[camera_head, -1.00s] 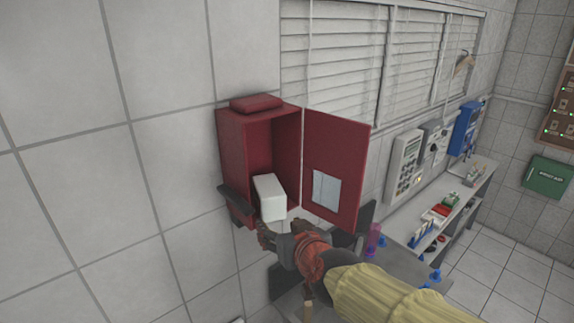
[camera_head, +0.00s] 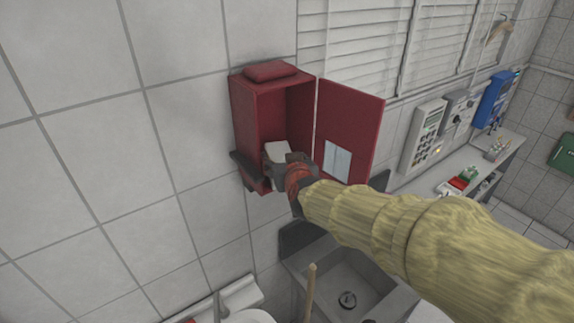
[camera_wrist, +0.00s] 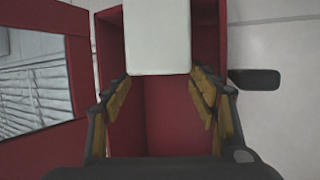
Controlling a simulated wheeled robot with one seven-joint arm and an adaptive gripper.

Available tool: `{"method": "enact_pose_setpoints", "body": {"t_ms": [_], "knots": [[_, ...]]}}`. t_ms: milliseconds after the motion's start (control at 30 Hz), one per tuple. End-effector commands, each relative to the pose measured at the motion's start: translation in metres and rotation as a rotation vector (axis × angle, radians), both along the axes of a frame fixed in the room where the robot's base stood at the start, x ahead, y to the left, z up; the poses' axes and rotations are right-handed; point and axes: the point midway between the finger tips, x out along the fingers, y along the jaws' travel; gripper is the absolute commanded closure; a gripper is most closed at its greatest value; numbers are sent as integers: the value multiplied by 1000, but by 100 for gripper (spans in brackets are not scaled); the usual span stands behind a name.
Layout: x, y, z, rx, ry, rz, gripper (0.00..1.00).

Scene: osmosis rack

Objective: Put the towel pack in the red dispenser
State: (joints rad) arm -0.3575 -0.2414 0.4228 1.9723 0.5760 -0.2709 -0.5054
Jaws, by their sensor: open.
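The red dispenser (camera_head: 246,119) hangs on the tiled wall with its door (camera_head: 345,125) swung open to the right. The white towel pack (camera_head: 279,149) is in the lower part of the dispenser, partly hidden by my gripper (camera_head: 281,165). In the wrist view the pack (camera_wrist: 158,38) shows at the top, in front of the dispenser's red inside (camera_wrist: 172,115). My gripper (camera_wrist: 165,95) is open, with a finger on each side of the dispenser opening and the pack's near end just beyond the fingertips. Whether the pack rests on the dispenser's floor is hidden.
A grey sink (camera_head: 350,290) is below the dispenser, with a wooden handle (camera_head: 310,290) beside it. A dark bracket (camera_head: 245,168) juts out at the dispenser's lower left. Window blinds (camera_head: 365,45) and a bench with equipment (camera_head: 455,185) are to the right.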

Motion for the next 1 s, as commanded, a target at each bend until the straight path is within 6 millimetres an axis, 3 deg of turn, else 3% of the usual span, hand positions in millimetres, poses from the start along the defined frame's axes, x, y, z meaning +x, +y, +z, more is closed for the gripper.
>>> {"method": "enact_pose_setpoints", "body": {"t_ms": [300, 667, 1000], "knots": [[31, 6, -11, 0, 0, -1, 41], [33, 6, -12, 0, 0, 0, 41], [33, 7, -12, 0, 0, 0, 61]]}}
